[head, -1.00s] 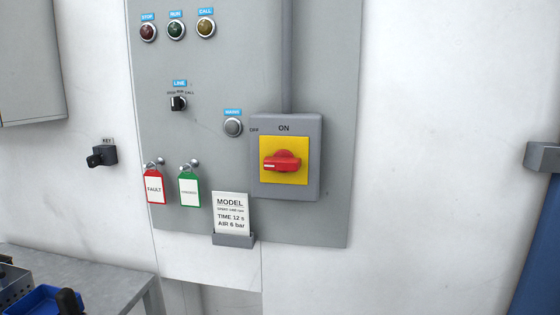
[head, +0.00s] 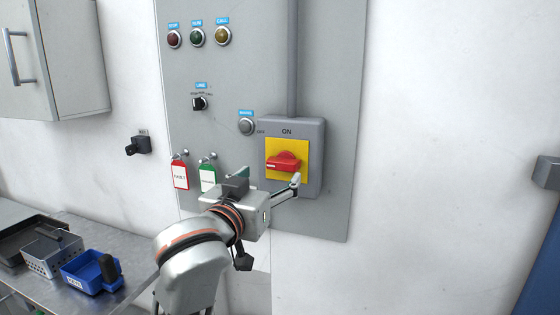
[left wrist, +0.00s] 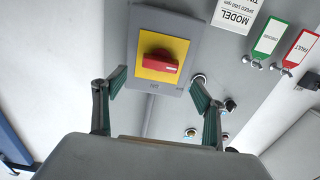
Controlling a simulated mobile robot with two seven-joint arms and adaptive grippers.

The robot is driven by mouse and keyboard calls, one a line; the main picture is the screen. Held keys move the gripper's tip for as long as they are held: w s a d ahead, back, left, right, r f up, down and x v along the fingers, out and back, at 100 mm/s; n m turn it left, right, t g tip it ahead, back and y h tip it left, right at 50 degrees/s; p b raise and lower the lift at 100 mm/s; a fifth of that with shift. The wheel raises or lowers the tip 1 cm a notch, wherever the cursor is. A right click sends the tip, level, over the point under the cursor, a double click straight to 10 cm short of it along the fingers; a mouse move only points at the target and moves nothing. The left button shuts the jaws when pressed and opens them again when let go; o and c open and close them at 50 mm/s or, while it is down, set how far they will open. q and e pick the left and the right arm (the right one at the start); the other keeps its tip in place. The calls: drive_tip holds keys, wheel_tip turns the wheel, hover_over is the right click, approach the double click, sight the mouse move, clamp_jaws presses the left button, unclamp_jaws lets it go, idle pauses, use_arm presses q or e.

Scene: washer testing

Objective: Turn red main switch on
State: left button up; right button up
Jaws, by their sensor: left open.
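The red main switch handle (head: 284,163) sits on a yellow plate (head: 300,147) on a grey box (head: 316,150) on the panel. The handle lies horizontal, its white-marked end to the left; the ON label is above and OFF at upper left. My left gripper (head: 267,181) is open and empty, just in front of and below the switch. In the left wrist view the red handle (left wrist: 158,62) shows beyond the open left fingertips (left wrist: 157,83), roughly centred between them and apart from them. My right gripper is not in view.
FAULT (head: 180,176) and green (head: 207,178) tags hang left of the switch. Push-buttons and a LINE selector (head: 200,103) are above left. The MODEL card (left wrist: 236,14) shows in the left wrist view. A bench with a blue bin (head: 90,273) is at lower left.

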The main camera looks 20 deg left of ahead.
sight(280, 164)
use_arm(q)
drive_tip(key=w, duration=0.7)
drive_tip(key=shift+w+d+r, duration=0.1)
drive_tip(key=shift+w+r, duration=0.05)
drive_tip(key=shift+w, duration=0.2)
drive_tip(key=c, duration=1.1)
